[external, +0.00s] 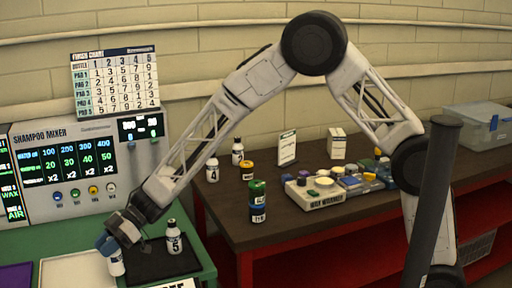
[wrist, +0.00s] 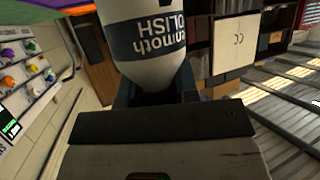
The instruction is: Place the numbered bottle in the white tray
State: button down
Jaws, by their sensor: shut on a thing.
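My gripper (external: 118,232) is shut on a white bottle (external: 117,265) with a dark label band. In the wrist view the held bottle (wrist: 150,45) fills the space between the fingers, and its label reads partly "mmoth POLISH", upside down; I see no number on it. It is over or beside the right edge of the white tray (external: 70,272) at the lower left; I cannot tell whether it touches. A white bottle marked 5 (external: 174,240) with a dark cap stands upright on the black tray (external: 150,268), right of my gripper.
A shampoo mixer panel (external: 75,170) and a finish chart (external: 115,80) stand behind. A dark post (external: 435,190) rises at right.

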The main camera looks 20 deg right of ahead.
jog(key=w+a+f, duration=0.1)
jog(key=w+a, duration=0.6)
jog(key=a, duration=0.6)
jog(key=shift+w+f, duration=0.25)
jog(key=shift+w, duration=0.05)
jog(key=shift+f, duration=1.75)
jog(key=shift+f, duration=0.1)
jog(key=c, duration=0.9)
grip_release()
jog(key=shift+o, duration=0.2)
jog(key=v, duration=1.2)
